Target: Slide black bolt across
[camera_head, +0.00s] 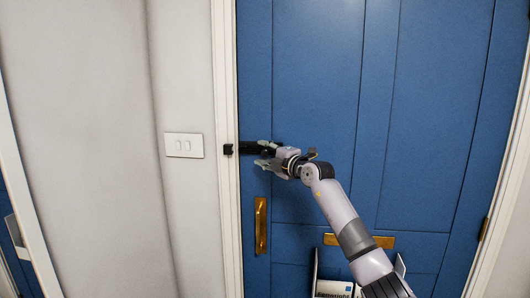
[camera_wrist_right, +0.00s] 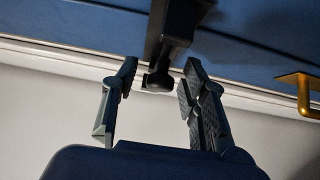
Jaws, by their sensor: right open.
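The black bolt (camera_head: 250,149) is mounted on the blue door (camera_head: 318,90) near its left edge. A small black keeper (camera_head: 228,149) sits on the white frame to its left. My right gripper (camera_head: 266,154) is at the bolt, with its arm coming in from the lower right. In the right wrist view the bolt (camera_wrist_right: 165,45) comes down from the top, and its dark knob end lies between the two spread fingers of my right gripper (camera_wrist_right: 160,95). The fingers look apart from it. Part of the bolt is hidden behind the gripper in the head view. My left gripper is not in view.
A brass pull handle (camera_head: 261,226) is on the door below the bolt; it also shows in the right wrist view (camera_wrist_right: 303,92). A brass letter plate (camera_head: 358,241) sits lower right, partly behind my arm. A white light switch (camera_head: 184,145) is on the left wall.

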